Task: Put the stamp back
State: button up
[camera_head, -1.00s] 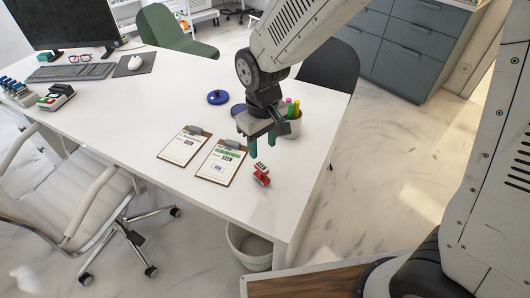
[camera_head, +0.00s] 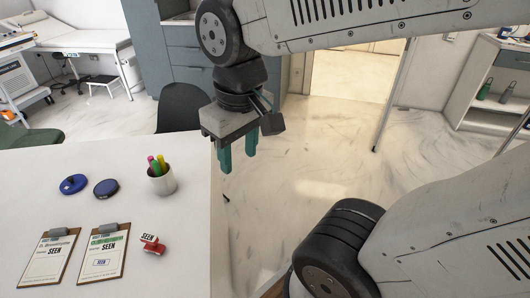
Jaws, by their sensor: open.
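A red stamp (camera_head: 153,245) with a white label reading SEEN lies on the white desk (camera_head: 185,215), right of two clipboards. My gripper (camera_head: 239,158) is open and empty, with its teal fingers pointing down. In the picture it is right of the desk's edge, over the floor, up and to the right of the stamp. The left clipboard (camera_head: 48,257) and the right clipboard (camera_head: 103,254) hold forms with SEEN on them.
A cup of markers (camera_head: 161,180) stands behind the stamp. A blue lid (camera_head: 73,184) and a dark blue round pad (camera_head: 106,188) lie left of it. A dark chair (camera_head: 184,107) stands behind the desk. Floor to the right is open.

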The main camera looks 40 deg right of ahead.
jog(key=shift+m, duration=0.6)
jog(key=s, duration=0.1)
jog(key=s+d, duration=0.1)
jog(key=s, duration=0.1)
jog(key=s+d, duration=0.1)
jog(key=shift+s+d+r, duration=0.15)
jog(key=shift+s+r, duration=0.15)
jog(key=shift+r, duration=0.1)
